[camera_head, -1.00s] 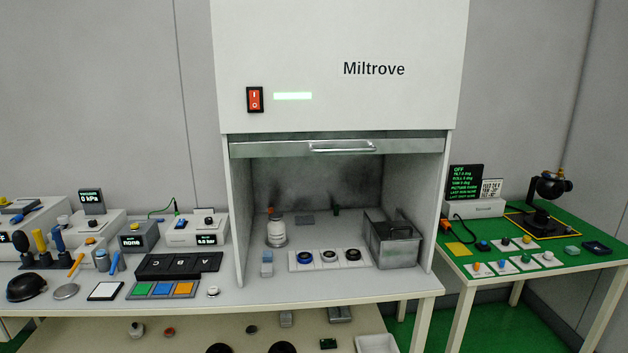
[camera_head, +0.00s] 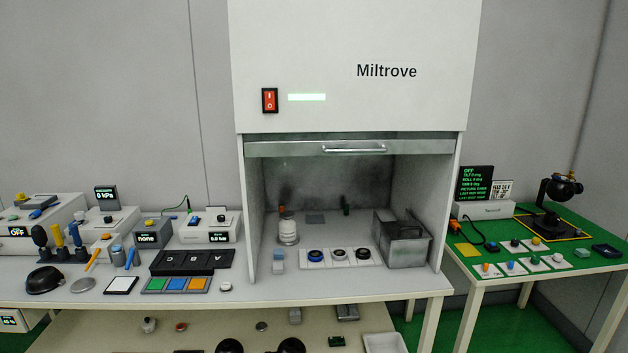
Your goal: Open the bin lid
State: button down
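A grey metal bin (camera_head: 408,252) stands inside the hood, at the right end of its floor, close to the right wall. Its top shows a dark area and a grey panel or handle, but it is too small to tell how the lid sits. My gripper is not in view.
The hood (camera_head: 350,95) has a raised front sash with a handle (camera_head: 355,149). A white bottle (camera_head: 288,230) and a row of three ringed pieces (camera_head: 338,257) stand left of the bin. A green table (camera_head: 500,270) is at the right. A white tray (camera_head: 385,344) is on the lower shelf.

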aim_at(406, 226)
jog(key=i+l, duration=0.1)
jog(key=i, duration=0.5)
jog(key=i+l+u, duration=0.1)
jog(key=i, duration=0.55)
